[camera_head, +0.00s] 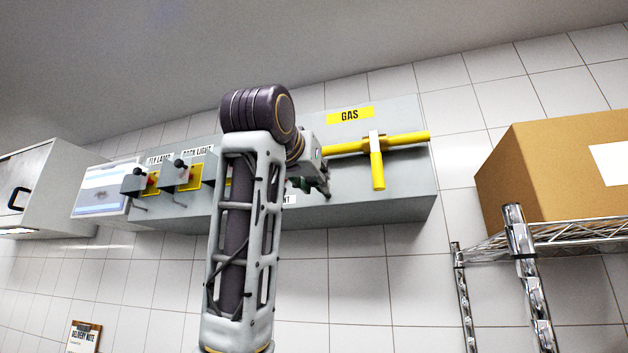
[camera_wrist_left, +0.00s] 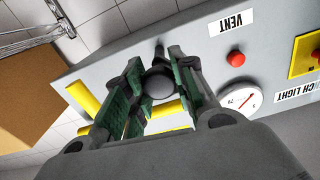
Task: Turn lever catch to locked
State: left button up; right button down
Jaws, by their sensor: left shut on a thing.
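A black round knob (camera_wrist_left: 157,84), seemingly the end of the lever catch, sits between the fingers of my left gripper in the left wrist view. My left gripper (camera_wrist_left: 155,90) is shut on this knob, with one green-padded finger on each side. In the head view the left gripper (camera_head: 317,180) is at the grey panel (camera_head: 405,205), left of the yellow gas handle and partly behind my arm. The knob and the catch's base are hidden there, so I cannot tell its locked position. My right gripper is not in view.
A yellow gas valve handle (camera_head: 377,170) is close to the right of the gripper. A red button (camera_wrist_left: 236,58) and a dial gauge (camera_wrist_left: 240,100) are on the panel near the fingers. Lever switches (camera_head: 180,163) are further left. A cardboard box (camera_head: 545,165) stands on a wire shelf (camera_head: 575,235) at right.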

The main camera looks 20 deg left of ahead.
pick_arm(q)
jog(key=m+b, duration=0.1)
jog(key=m, duration=0.3)
jog(key=shift+m, duration=0.3)
jog(key=m, duration=0.9)
jog(key=shift+d+f, duration=0.1)
jog(key=shift+f+m+p, duration=0.1)
jog(key=shift+m+p, duration=0.25)
jog(key=shift+m, duration=1.35)
jog(key=shift+d, duration=0.1)
jog(key=o, duration=1.1)
jog(key=shift+c, duration=0.2)
jog(key=shift+s, duration=0.1)
jog(key=s, duration=1.2)
jog(key=shift+a, duration=0.2)
